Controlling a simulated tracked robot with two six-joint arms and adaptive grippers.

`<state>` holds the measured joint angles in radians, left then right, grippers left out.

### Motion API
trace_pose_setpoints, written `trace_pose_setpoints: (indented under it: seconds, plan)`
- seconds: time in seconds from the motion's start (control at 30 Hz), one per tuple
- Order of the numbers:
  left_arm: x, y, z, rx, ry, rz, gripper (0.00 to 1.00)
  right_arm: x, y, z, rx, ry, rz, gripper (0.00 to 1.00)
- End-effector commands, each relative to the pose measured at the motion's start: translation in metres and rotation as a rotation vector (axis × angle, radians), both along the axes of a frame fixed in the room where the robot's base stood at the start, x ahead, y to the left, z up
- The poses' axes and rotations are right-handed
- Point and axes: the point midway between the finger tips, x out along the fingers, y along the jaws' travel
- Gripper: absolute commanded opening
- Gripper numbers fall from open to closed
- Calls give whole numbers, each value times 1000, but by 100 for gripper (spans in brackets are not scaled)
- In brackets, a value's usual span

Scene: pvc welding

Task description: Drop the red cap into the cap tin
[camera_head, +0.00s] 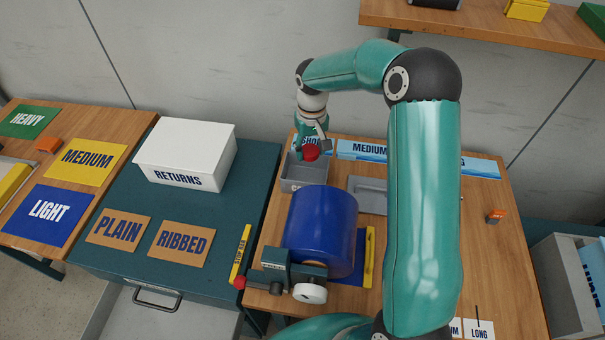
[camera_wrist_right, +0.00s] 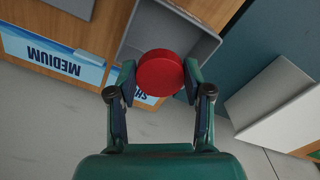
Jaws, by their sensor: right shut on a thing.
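The red cap (camera_head: 311,153) is held between the fingertips of my right gripper (camera_head: 313,149), which points down. In the right wrist view the red cap (camera_wrist_right: 160,72) sits between both fingers of the right gripper (camera_wrist_right: 158,80). The cap tin (camera_head: 303,172) is an open grey box with a partly hidden label on its front. The cap appears over the far part of the tin, above its rim. The tin also shows behind the cap in the right wrist view (camera_wrist_right: 207,48). My left gripper is not in view.
A blue cylinder (camera_head: 321,225) on a dark machine stands in front of the tin. A grey tray (camera_head: 368,193) lies to its right, partly behind my arm. The white RETURNS box (camera_head: 186,152) stands left on the teal cabinet. An orange object (camera_head: 495,215) lies far right.

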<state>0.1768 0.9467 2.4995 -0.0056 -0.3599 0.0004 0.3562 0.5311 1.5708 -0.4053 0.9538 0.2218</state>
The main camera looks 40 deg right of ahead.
Motion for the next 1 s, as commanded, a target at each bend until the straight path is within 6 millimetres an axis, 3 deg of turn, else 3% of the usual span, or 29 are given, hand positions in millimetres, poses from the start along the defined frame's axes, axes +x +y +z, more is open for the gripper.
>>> trace_pose_setpoints:
  seconds: [0.6, 0.97, 1.0]
  plan:
    - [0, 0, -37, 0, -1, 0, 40, -7, -8, -57, 0, 0, -18, 35]
    - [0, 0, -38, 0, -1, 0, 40, -7, -8, -60, 0, 0, -19, 35]
    - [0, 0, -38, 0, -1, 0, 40, -7, -8, -60, 0, 0, -19, 55]
